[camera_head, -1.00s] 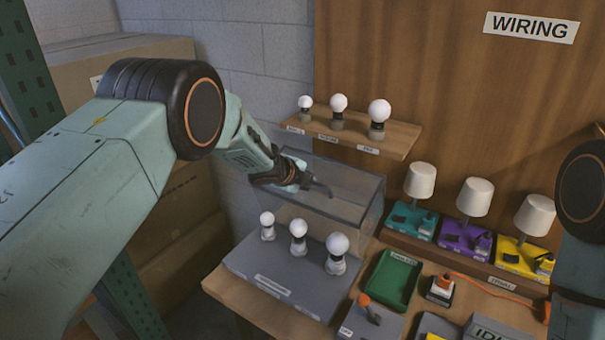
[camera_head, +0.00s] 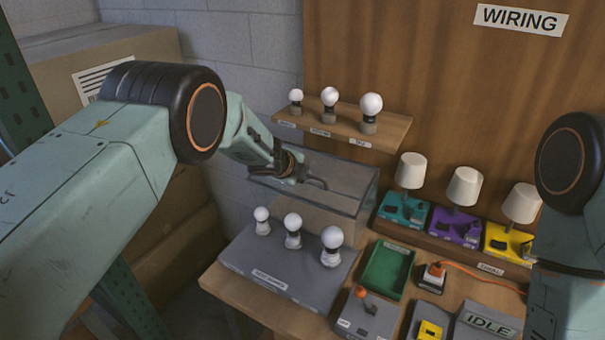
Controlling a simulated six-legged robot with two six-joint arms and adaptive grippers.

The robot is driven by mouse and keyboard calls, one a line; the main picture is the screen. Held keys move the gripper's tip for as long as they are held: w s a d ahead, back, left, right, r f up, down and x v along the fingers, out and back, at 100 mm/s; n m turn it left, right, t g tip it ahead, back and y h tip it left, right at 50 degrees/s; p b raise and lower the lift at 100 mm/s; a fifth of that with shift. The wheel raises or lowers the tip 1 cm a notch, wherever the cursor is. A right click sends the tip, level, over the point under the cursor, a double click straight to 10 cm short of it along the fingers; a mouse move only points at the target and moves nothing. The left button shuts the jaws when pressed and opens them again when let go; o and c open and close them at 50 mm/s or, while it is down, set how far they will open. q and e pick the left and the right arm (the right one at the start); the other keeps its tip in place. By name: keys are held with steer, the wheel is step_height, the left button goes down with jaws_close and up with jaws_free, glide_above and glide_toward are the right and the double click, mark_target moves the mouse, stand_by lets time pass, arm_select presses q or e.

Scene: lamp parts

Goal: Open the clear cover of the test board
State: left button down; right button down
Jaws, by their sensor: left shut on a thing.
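The clear cover (camera_head: 345,208) is a see-through box, raised and tilted up behind the test board. The test board (camera_head: 245,255) is a grey slab at the left end of the bench, with three white bulbs (camera_head: 293,222) standing upright on it, uncovered. My left gripper (camera_head: 312,182) is at the upper edge of the cover and is shut on it; its fingertips are small and partly hidden. My right arm (camera_head: 565,200) comes in at the right edge; its gripper is out of view.
A wall shelf (camera_head: 385,134) with three bulbs is above the cover. Three lamps (camera_head: 463,187) on coloured bases stand at the back right. A green tray (camera_head: 387,270), a lever box (camera_head: 367,315) and an IDLE sign (camera_head: 487,322) are right of the board.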

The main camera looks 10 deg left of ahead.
arm_select(q)
steer(key=c, duration=1.7)
jaws_free()
steer(key=shift+w+r, duration=0.15)
steer(key=shift+r, duration=0.25)
steer(key=shift+s+a+f, duration=0.1)
steer(key=shift+s+f, duration=0.05)
steer(key=shift+s, duration=0.1)
steer(key=shift+s+f, duration=0.1)
steer(key=shift+f, duration=0.15)
steer(key=shift+v, duration=1)
steer(key=v, duration=1)
steer(key=shift+r, duration=0.2)
steer(key=shift+c, duration=0.4)
